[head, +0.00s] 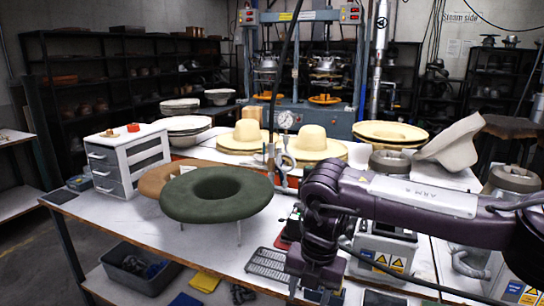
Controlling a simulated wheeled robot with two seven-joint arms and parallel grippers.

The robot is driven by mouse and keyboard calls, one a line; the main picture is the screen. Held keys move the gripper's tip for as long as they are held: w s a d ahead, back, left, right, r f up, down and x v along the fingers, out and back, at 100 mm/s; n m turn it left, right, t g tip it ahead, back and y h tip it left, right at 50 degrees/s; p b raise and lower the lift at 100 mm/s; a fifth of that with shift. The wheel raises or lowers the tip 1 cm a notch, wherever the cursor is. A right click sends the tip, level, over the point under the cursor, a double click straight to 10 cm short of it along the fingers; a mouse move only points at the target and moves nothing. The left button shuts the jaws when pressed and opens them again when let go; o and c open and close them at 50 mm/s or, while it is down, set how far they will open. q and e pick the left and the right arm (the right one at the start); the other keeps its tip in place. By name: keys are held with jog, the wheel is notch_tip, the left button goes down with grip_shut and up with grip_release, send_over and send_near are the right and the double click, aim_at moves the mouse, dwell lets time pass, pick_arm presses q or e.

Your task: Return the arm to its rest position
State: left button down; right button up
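My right arm (420,203), dark purple with a white label, reaches in from the right edge over the front right of the table. It bends downward at its left end. My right gripper (312,288) hangs at the table's front edge, close to the bottom of the head view. Its fingers are small, dark and partly hidden, so I cannot tell whether they are open or shut. I see nothing clearly held in it. My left arm and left gripper are not in view.
A dark green ring-shaped form (218,192) stands on the white table (130,222), left of my arm. Straw hats (252,136) and a gauge (286,122) stand behind. A grey metal grate (270,264) lies near the gripper. Grey machines (383,246) with warning labels stand under my forearm.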

jog(key=w+a+f+m+t+y, duration=0.1)
jog(key=w+a+f+m+y, duration=0.2)
jog(key=a+f+m+y, duration=0.9)
notch_tip(320, 180, down, 21)
jog(key=d+m+t+h, duration=0.1)
jog(key=m+t+h, duration=0.3)
jog(key=m+t, duration=0.1)
jog(key=s+d+f+m+g+h, duration=0.1)
jog(key=s+d+f+m+h, duration=0.25)
jog(key=s+d+f, duration=0.6)
jog(key=s+d+f+m+h, duration=0.2)
jog(key=s+d+f+m, duration=0.3)
jog(key=s+f, duration=0.6)
jog(key=s+d+f+m+g+h, duration=0.1)
jog(key=s+d+f, duration=0.2)
jog(key=s, duration=0.5)
jog(key=s+d+f+m+g+h, duration=0.1)
jog(key=s+d+f, duration=0.2)
jog(key=s, duration=0.6)
jog(key=s+d+f+m+g+h, duration=0.1)
jog(key=s+d+f+g, duration=0.1)
jog(key=s+d, duration=0.4)
jog(key=s+f, duration=0.1)
jog(key=s, duration=0.2)
jog(key=shift+m+h, duration=0.35)
